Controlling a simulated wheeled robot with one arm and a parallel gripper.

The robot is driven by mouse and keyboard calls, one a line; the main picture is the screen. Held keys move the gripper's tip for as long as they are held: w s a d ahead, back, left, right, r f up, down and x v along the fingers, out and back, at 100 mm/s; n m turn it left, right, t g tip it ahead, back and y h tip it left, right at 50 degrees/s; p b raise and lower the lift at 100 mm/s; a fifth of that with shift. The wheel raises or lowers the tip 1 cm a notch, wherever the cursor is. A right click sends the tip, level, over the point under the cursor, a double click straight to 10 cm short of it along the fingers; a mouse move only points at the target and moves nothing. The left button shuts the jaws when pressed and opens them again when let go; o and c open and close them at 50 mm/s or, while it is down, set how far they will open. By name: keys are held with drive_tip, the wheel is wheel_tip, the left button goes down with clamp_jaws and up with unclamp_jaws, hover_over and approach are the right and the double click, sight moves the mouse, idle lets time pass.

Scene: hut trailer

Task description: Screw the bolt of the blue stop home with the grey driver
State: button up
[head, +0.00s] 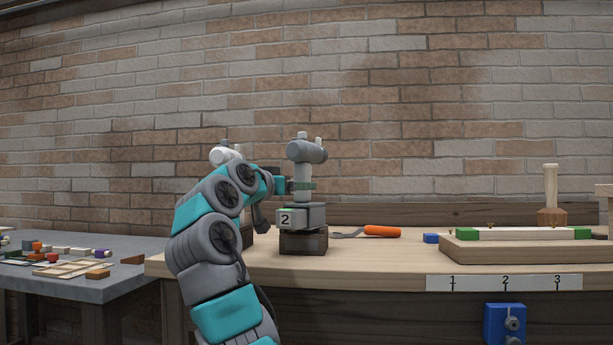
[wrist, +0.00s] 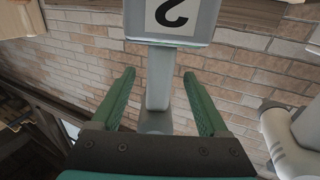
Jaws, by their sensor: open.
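The grey driver (head: 303,152) stands upright in a dark-based holder (head: 303,243) with a grey block labelled 2. My gripper (head: 301,185) is at the driver's shaft, above the label. In the wrist view, my green fingers (wrist: 159,75) are open, one on each side of the grey shaft (wrist: 159,80), with gaps showing. A small blue block (head: 431,238) lies on the bench at the left end of a wooden board; I cannot tell whether it is the blue stop. No bolt in it can be made out.
A whitish driver (head: 222,155) stands left of the grey one, partly behind my arm. An orange-handled tool (head: 382,231) lies right of the holder. The board (head: 520,253) carries green blocks. A blue box (head: 505,323) hangs on the bench front. A cluttered grey table (head: 75,285) is at left.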

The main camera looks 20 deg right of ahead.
drive_tip(key=p+x, duration=0.1)
drive_tip(key=x, duration=0.4)
drive_tip(key=shift+r, duration=0.2)
clamp_jaws()
idle(0.4)
idle(0.8)
